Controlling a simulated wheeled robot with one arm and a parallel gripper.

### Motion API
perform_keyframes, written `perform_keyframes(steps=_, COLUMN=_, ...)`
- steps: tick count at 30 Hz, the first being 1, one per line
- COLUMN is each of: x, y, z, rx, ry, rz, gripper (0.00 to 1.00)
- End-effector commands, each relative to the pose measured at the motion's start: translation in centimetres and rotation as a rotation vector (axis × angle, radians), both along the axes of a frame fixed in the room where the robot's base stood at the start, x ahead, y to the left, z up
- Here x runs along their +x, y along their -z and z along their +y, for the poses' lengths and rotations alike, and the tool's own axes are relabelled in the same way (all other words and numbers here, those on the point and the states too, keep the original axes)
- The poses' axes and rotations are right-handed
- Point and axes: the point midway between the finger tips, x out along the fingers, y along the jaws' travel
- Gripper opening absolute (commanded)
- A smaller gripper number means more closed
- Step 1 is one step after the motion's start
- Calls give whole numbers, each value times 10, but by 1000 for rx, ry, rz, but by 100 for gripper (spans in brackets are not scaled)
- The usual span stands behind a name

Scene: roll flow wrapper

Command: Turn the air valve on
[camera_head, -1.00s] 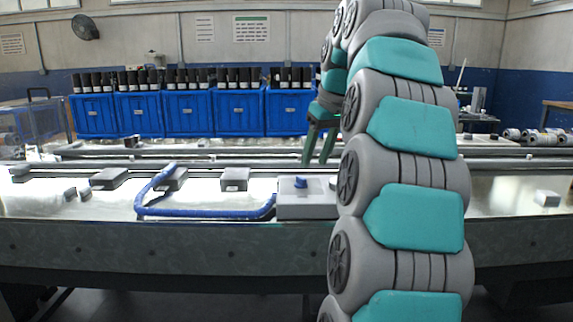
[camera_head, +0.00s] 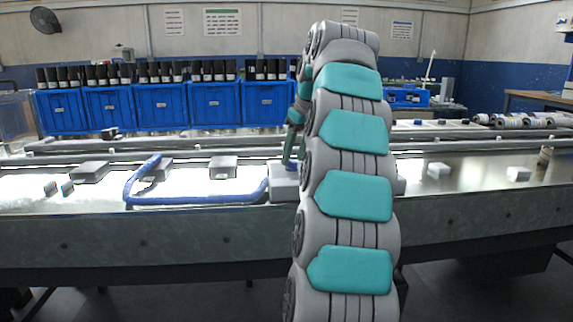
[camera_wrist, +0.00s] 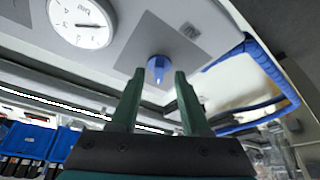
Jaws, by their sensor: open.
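The air valve has a blue knob (camera_wrist: 158,68) on a grey plate, seen in the wrist view just beyond and between my fingertips. My gripper (camera_wrist: 160,76) is open, one finger on each side of the knob in that view; I cannot tell whether they touch it. In the head view my gripper (camera_head: 291,160) points down just above the light grey valve box (camera_head: 283,186). My arm hides the box's right part, and the knob is hard to make out there.
A round white gauge (camera_wrist: 82,20) sits near the knob. Grey blocks (camera_head: 222,167) lie on the bench (camera_head: 440,205). Blue bins (camera_head: 165,105) stand behind.

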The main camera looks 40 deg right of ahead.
Motion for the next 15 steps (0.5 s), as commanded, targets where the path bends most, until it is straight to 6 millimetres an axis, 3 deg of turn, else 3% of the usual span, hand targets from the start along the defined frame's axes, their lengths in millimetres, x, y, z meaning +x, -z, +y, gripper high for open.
perform_keyframes(steps=10, x=4, y=8, z=-6, rx=-1, ry=1, rz=0, gripper=46)
perform_keyframes(steps=15, x=4, y=8, z=-6, rx=-1, ry=1, rz=0, gripper=28)
